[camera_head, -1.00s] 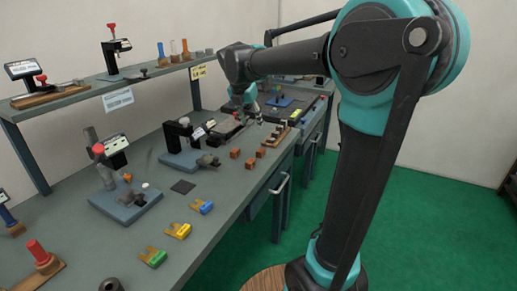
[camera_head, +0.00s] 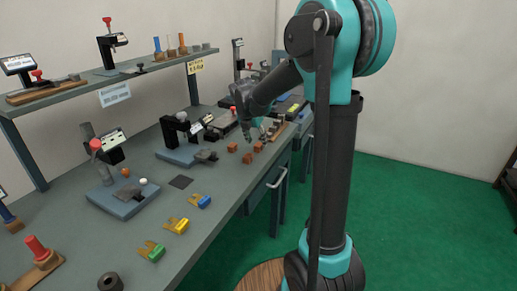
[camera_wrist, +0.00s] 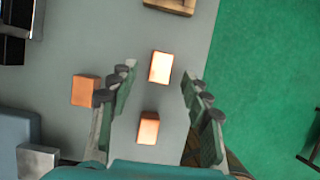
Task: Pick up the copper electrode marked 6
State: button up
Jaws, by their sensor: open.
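Three small copper blocks stand on the grey bench. In the head view they are the left block (camera_head: 232,148), the right block (camera_head: 257,146) and the front block (camera_head: 247,158). The wrist view shows an upper block (camera_wrist: 161,67), a lower block (camera_wrist: 148,129) and a left block (camera_wrist: 86,90). No number is readable on any of them, so I cannot tell which is marked 6. My gripper (camera_wrist: 159,73) is open and points down above the blocks. The upper block shows between its fingertips; the left block lies outside the left finger. Nothing is held.
A wooden rack (camera_head: 278,131) stands just behind the blocks; its edge shows at the top of the wrist view (camera_wrist: 170,5). A blue-based fixture (camera_head: 180,155) stands to the left. Coloured clips (camera_head: 177,226) lie nearer the front. The bench edge is close on the right.

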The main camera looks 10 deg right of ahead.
jog(key=shift+x, duration=1.4)
jog(key=shift+c, duration=0.3)
grip_shut()
